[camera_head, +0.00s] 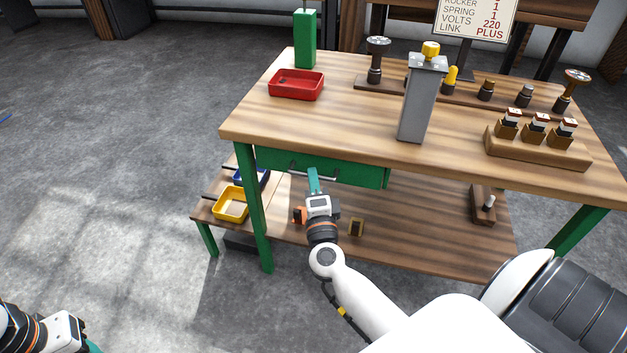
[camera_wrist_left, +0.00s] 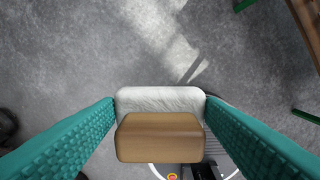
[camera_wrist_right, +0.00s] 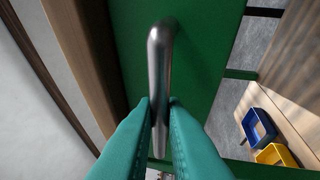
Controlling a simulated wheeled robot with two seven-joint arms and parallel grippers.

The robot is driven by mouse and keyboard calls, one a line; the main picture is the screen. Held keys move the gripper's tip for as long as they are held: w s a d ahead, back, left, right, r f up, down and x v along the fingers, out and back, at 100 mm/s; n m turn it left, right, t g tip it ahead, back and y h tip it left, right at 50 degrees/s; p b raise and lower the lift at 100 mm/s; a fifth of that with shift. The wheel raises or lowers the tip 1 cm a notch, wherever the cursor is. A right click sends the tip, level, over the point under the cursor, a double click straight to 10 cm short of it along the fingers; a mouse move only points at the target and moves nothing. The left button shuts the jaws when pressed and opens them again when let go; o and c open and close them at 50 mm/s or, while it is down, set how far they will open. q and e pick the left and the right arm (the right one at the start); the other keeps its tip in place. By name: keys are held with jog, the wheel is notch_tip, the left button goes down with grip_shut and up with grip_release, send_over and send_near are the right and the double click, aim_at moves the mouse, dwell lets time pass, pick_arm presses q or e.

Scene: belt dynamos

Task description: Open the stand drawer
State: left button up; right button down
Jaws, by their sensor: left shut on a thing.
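The stand drawer (camera_head: 350,172) is a green front under the wooden table top, and no opening shows above it. Its metal bar handle (camera_wrist_right: 160,60) runs lengthwise in the right wrist view. My right gripper (camera_wrist_right: 159,102) has its teal fingertips close on both sides of this handle, with the bar between them. In the head view my right gripper (camera_head: 313,172) reaches the drawer front from below. My left gripper (camera_wrist_left: 160,108) is shut on a wooden block with a whitish pad (camera_wrist_left: 160,138), away from the table. In the head view its fingers are mostly cut off.
On the table (camera_head: 345,110) stand a red tray (camera_head: 296,84), a green block (camera_head: 305,40), a grey post (camera_head: 420,100) and a wooden rack (camera_head: 535,148). A yellow bin (camera_head: 231,218) and a blue bin (camera_head: 262,177) sit low at the left. The floor at left is clear.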

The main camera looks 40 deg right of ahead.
jog(key=shift+s+a, duration=0.1)
pick_arm(q)
notch_tip(320, 180, up, 3)
jog(key=p, duration=0.3)
pick_arm(e)
jog(key=s+a, duration=1.4)
jog(key=a, duration=0.3)
jog(key=shift+s+a, duration=0.15)
jog(key=shift+s, duration=0.25)
jog(key=c, duration=1.5)
grip_release()
